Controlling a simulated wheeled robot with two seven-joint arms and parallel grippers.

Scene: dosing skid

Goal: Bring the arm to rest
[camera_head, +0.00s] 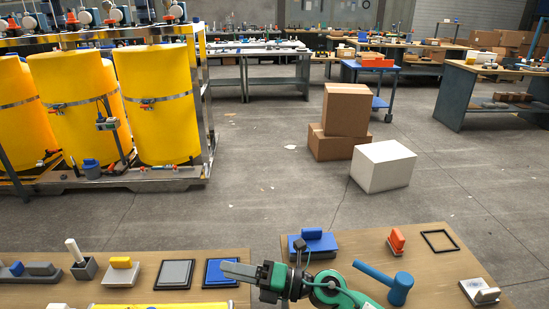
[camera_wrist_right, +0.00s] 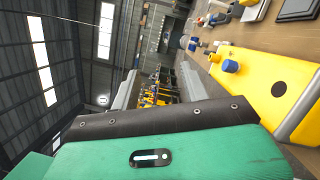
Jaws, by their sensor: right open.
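My right arm, green and black, comes into the head view from the bottom edge, right of centre. Its right gripper (camera_head: 228,270) points left above the front table, over or close to a blue square plate (camera_head: 222,266). The fingers overlap in the head view. In the right wrist view both grey fingers of the gripper (camera_wrist_right: 160,88) stand apart, with nothing held between them. My left gripper is in neither view.
Two wooden tables (camera_head: 243,255) hold a grey square (camera_head: 174,273), a yellow-handled block (camera_head: 120,270), a blue block (camera_head: 312,243) and a blue mallet (camera_head: 398,288). A yellow case (camera_wrist_right: 245,75) lies near the arm. Yellow tanks (camera_head: 158,105) and boxes (camera_head: 383,166) stand beyond; open floor lies between.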

